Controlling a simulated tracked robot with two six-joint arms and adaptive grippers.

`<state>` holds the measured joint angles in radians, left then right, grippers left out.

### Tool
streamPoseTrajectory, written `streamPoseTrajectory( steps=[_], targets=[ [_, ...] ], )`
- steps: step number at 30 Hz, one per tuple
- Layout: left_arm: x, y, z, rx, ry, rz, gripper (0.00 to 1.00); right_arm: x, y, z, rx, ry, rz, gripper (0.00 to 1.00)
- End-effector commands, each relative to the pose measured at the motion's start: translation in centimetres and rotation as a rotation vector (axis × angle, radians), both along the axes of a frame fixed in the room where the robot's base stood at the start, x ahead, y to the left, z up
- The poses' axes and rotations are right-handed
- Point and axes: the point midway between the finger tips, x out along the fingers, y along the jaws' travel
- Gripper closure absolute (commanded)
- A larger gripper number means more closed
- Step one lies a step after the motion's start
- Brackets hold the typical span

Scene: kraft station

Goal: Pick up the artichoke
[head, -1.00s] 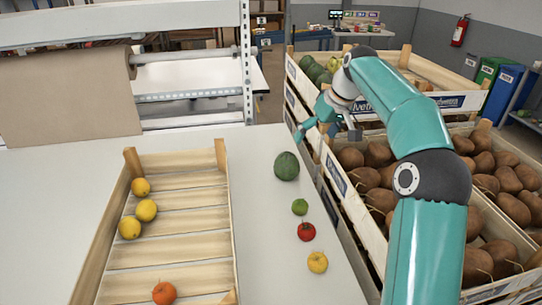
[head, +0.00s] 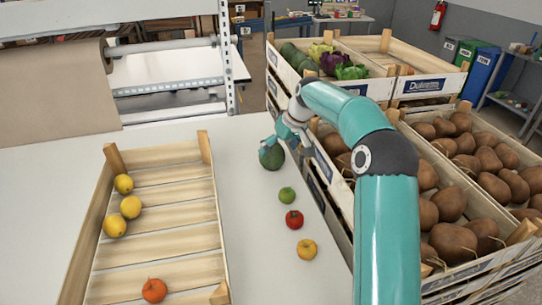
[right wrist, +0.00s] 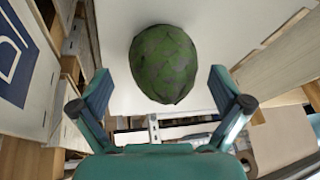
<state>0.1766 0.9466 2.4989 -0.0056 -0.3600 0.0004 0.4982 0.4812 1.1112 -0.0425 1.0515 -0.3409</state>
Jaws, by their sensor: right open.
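The green artichoke (head: 271,158) stands on the white table, to the right of the wooden crate, partly covered by my gripper in the head view. In the right wrist view the artichoke (right wrist: 164,64) lies ahead of my right gripper, centred between the line of its fingers. My right gripper (right wrist: 162,90) is open, with one finger on each side and nothing held. In the head view the right gripper (head: 275,143) is over the artichoke; contact cannot be told. My left gripper is not in view.
A slatted wooden crate (head: 209,179) holds lemons and an orange fruit. A lime (head: 287,195), a tomato (head: 294,220) and a yellow fruit (head: 306,249) stand in front of the artichoke. Stacked crates of brown produce (head: 450,204) border the table on the right.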

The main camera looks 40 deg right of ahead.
Motion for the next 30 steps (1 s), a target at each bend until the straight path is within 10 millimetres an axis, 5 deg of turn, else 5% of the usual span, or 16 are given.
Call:
streamPoseTrajectory(
  steps=[9, 18, 30],
  targets=[
    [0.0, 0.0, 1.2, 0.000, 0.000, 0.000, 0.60, 1.9, 0.5, -3.6, 0.002, 0.003, 0.000, 0.00],
    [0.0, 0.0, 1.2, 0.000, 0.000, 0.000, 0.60, 2.1, 0.4, -4.0, 0.001, 0.001, -0.001, 0.02],
    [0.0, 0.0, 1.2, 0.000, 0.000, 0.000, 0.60, 2.1, 0.4, -3.9, 0.000, -0.001, 0.000, 0.66]
  ],
)
